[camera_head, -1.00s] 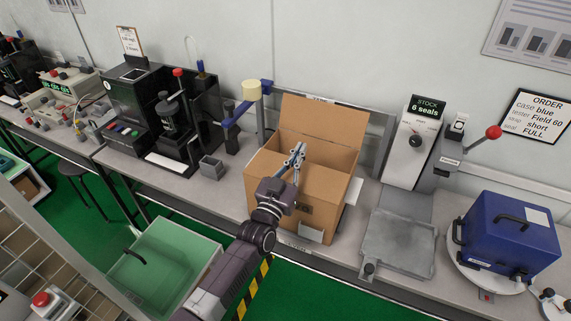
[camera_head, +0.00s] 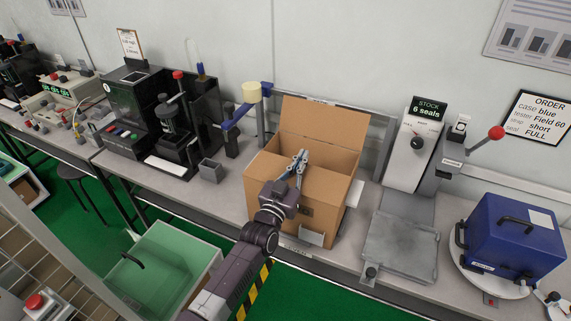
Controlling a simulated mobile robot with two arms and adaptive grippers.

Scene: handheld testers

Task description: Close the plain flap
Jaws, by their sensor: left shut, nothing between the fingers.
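A brown cardboard box (camera_head: 331,222) stands on the bench in the middle of the head view. Its back flap (camera_head: 322,127) stands up, leaning toward the wall. No marking shows on that flap. The top of the box is partly hidden by my left gripper (camera_head: 301,157), so I cannot tell how all the other flaps lie. My left gripper is shut and empty. Its fingertips are over the top of the box, in front of the back flap. I cannot tell whether they touch cardboard. My right gripper is not in view.
A blue and cream arm fixture (camera_head: 251,92) stands left of the box. A seal dispenser (camera_head: 411,146) with a red-knobbed lever and a grey plate (camera_head: 399,247) stand to the right. A blue case (camera_head: 508,240) is farther right. A green bin (camera_head: 165,265) is at lower left.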

